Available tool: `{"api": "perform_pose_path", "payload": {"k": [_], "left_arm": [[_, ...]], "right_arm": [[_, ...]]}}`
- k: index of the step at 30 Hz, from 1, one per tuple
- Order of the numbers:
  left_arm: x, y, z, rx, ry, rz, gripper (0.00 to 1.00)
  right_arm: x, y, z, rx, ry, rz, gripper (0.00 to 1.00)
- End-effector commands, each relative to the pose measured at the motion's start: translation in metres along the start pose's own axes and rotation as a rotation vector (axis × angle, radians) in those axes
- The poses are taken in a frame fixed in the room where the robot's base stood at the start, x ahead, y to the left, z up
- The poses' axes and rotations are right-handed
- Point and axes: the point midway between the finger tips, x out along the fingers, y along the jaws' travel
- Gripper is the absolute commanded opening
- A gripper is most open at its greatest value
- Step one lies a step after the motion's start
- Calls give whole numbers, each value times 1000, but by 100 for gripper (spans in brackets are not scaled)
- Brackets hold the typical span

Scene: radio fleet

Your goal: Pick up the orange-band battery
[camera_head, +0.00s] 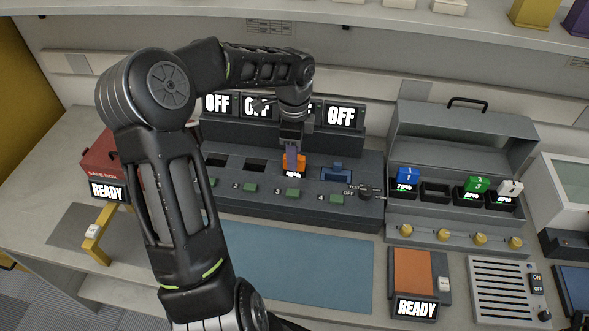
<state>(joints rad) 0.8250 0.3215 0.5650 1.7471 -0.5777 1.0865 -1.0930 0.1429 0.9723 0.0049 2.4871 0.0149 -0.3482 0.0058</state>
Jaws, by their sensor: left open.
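The orange-band battery (300,166) sits in the third slot of the dark grey charger (330,209), above the label 3. A small percentage display shows at its front, too small to read surely. My left gripper (291,160) points down right at the battery, with its fingers overlapping it in the view. The gripper is open; whether the fingers touch the battery cannot be told. My right gripper is not in view.
Several screens reading OFF (341,116) stand behind the slots. A blue piece (335,171) is at the fourth slot. An open grey case (437,136) holds blue, green and white batteries at right. A blue mat (300,266) lies clear in front.

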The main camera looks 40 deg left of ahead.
Motion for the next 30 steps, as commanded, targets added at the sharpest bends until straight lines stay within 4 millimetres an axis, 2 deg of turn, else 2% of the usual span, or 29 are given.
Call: {"api": "perform_pose_path", "payload": {"k": [9, 12, 30], "left_arm": [[45, -5, 0, 0, 0, 1, 47], [52, -5, 0, 0, 0, -1, 47], [51, -5, 0, 0, 0, -1, 47]], "right_arm": [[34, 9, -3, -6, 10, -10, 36], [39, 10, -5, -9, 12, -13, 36], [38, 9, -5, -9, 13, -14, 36]]}}
